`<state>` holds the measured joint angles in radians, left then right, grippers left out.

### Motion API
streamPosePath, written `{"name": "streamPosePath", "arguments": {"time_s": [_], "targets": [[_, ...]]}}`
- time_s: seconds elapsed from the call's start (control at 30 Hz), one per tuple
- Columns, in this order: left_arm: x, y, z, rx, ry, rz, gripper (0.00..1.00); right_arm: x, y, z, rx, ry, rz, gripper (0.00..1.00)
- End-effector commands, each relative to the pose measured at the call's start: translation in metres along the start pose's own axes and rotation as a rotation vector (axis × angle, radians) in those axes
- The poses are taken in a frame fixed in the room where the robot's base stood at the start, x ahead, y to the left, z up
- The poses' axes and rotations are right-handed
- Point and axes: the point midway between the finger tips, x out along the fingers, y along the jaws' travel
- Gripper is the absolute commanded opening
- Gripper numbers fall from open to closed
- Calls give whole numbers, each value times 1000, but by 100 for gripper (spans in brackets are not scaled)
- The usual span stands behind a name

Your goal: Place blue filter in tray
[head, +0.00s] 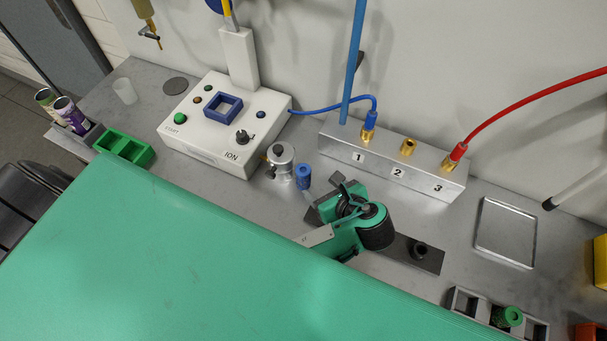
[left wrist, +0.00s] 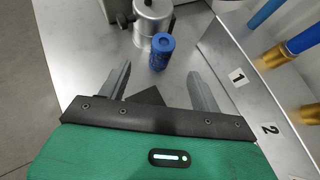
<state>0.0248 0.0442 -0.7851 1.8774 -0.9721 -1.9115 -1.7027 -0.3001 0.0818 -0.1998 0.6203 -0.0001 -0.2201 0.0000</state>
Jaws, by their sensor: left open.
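The blue filter (head: 303,176) is a small blue cylinder with a hole in its top. It stands upright on the grey bench beside a metal cylinder. In the left wrist view the blue filter (left wrist: 161,54) is just beyond the gap between my fingertips, apart from them. My left gripper (head: 322,190) is open and empty, its fingers (left wrist: 158,77) spread towards the filter. A shallow square metal tray (head: 516,264) lies empty at the right. A grey compartment tray (head: 464,302) at the lower right holds a green filter (head: 510,317). My right gripper is out of view.
The metal cylinder (head: 281,157) stands close by the filter. A white control box (head: 195,148) is behind left. A metal block (head: 430,178) with numbered ports and hoses stands behind right. A dark bar (head: 430,262) lies under my wrist. A green holder (head: 140,160) sits left.

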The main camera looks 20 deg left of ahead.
Motion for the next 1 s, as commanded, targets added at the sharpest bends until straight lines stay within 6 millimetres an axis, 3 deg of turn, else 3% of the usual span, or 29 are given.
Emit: {"name": "streamPosePath", "arguments": {"time_s": [0.27,0.53,0.8,1.0], "targets": [[49,-1,2,1,-4,0,65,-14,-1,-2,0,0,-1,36],[67,-3,4,0,-4,-1,65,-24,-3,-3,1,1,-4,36],[103,-6,3,1,-3,-1,65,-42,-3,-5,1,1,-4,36],[111,-6,1,-2,-2,-3,65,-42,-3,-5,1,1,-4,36]]}}
